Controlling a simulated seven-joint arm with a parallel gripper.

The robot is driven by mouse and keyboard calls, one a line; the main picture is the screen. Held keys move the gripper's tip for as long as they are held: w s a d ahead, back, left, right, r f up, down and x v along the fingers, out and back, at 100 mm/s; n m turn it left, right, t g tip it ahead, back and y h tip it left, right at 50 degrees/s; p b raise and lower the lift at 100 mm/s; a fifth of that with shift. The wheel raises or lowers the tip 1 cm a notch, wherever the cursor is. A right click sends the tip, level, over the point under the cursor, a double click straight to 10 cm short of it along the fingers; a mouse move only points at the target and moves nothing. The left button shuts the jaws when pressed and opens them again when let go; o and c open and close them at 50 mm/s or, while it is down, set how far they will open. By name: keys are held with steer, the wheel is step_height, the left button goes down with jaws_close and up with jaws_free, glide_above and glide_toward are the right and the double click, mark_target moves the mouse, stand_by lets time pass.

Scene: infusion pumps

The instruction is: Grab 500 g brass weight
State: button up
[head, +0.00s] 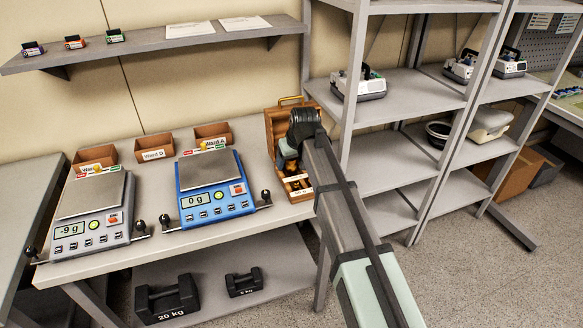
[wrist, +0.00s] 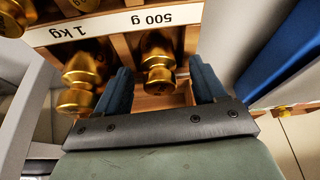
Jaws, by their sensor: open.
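A brass weight (wrist: 158,62) stands in a wooden case behind the label marked 500 g (wrist: 153,18) in the wrist view. My gripper (wrist: 160,67) is open, with one dark blue finger on each side of this weight. Whether the fingers touch it cannot be told. Another brass weight (wrist: 80,85) is by the 1 kg label, just outside the left finger. In the head view, the open wooden case (head: 270,132) stands at the right end of the bench, and my arm hides part of it.
A blue scale (head: 205,170) reading 0 g and a grey scale (head: 92,205) reading -9 g stand left of the case. Wooden bins (head: 155,148) line the back. A shelf post (head: 355,110) rises close on the right. Dark weights (head: 168,298) sit on the lower shelf.

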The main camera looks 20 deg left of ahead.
steer(key=shift+c, duration=0.3)
jaws_close()
stand_by(0.3)
